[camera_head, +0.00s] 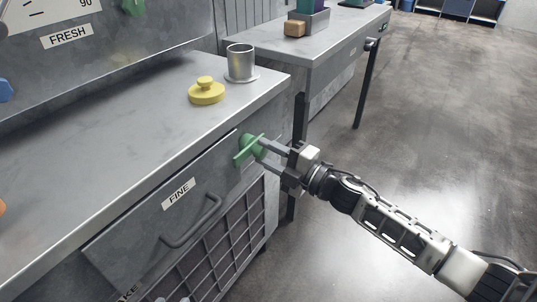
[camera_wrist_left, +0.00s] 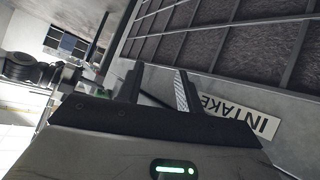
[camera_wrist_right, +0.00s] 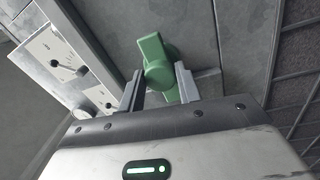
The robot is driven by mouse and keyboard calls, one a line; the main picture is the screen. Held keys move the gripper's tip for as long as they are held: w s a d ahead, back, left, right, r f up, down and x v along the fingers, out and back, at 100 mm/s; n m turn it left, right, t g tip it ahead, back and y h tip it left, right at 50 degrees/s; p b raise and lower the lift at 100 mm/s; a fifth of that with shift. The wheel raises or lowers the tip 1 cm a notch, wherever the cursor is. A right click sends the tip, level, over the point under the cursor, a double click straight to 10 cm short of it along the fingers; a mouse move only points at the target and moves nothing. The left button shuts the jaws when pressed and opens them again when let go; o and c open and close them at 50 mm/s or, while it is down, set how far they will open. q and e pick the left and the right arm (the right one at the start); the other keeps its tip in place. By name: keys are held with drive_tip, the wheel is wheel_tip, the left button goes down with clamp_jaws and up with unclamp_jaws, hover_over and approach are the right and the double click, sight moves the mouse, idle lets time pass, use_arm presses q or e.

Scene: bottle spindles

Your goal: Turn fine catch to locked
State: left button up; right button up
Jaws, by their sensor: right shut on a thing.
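The green catch (camera_head: 248,151) sits at the upper right corner of the drawer front labelled FINE (camera_head: 178,194). Its flat bar slants up to the right, roughly along the drawer's top edge. My right gripper (camera_head: 264,156) is shut on the catch from the right. No locked marking is readable. My left gripper (camera_wrist_left: 158,84) shows only in the left wrist view, open and empty, near the INTAKE label (camera_wrist_left: 238,112).
A drawer handle (camera_head: 190,222) juts out below the FINE label. A yellow lidded piece (camera_head: 207,91) and a metal cup (camera_head: 240,62) stand on the bench top (camera_head: 130,128). A second table (camera_head: 335,50) stands behind. The floor at right is clear.

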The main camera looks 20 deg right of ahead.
use_arm(q)
drive_tip(key=shift+r, duration=0.1)
use_arm(e)
drive_tip(key=shift+f, duration=0.1)
idle(0.3)
use_arm(q)
drive_tip(key=shift+w, duration=0.1)
use_arm(e)
drive_tip(key=o, duration=1)
drive_tip(key=shift+s, duration=0.1)
use_arm(q)
drive_tip(key=shift+s+a+f+g+p, duration=0.2)
drive_tip(key=shift+a+f+g+p, duration=0.1)
drive_tip(key=shift+f+p, duration=0.3)
use_arm(e)
drive_tip(key=v, duration=1.6)
use_arm(q)
drive_tip(key=shift+r, duration=0.1)
